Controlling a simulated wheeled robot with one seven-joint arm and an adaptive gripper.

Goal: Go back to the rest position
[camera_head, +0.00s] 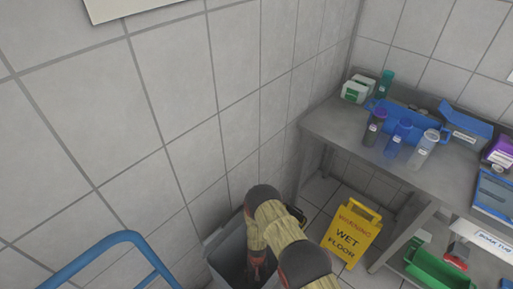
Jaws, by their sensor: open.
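My arm comes in from the bottom of the head view and bends downward. My gripper (257,270) points down over the open top of a grey bin (217,263) beside the tiled wall. The gripper is small and dark in this view, and my own arm partly covers it. It is open, and I see nothing held between its fingers. I cannot tell how far its tips are below the bin's rim. The bin's inside is dark, and its right part is hidden by my arm.
A yellow wet-floor sign (351,233) stands right of my arm. A grey bench (335,128) at the right holds tubes, a blue tray (408,119) and boxes. A green bin (437,270) sits below. A blue rail (92,262) is at lower left.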

